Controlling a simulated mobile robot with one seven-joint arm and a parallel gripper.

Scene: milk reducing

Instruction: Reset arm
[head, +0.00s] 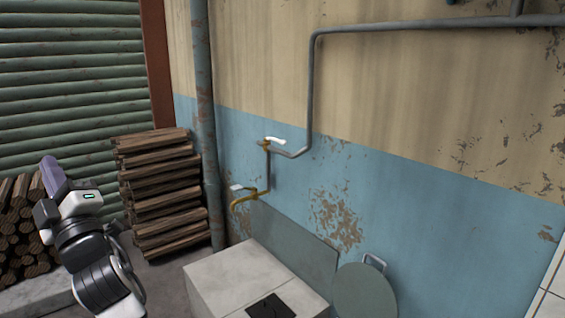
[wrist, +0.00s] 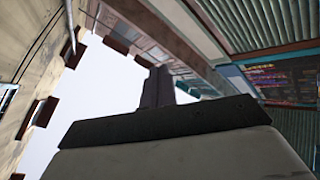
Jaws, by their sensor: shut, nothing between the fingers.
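My arm (head: 95,265) stands at the lower left of the head view, bent and raised. My gripper (head: 50,168) is at its top end, pointing up, in front of the green slatted shutter. In the wrist view my gripper (wrist: 158,85) points up towards bright sky with its fingers together. It is shut and empty and touches nothing that I can see.
Stacked firewood (head: 160,190) and a log pile (head: 22,225) stand behind my arm. A brass tap (head: 244,198) and grey pipe (head: 311,90) are on the wall above a concrete block (head: 235,278). A round lid (head: 365,292) leans nearby.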

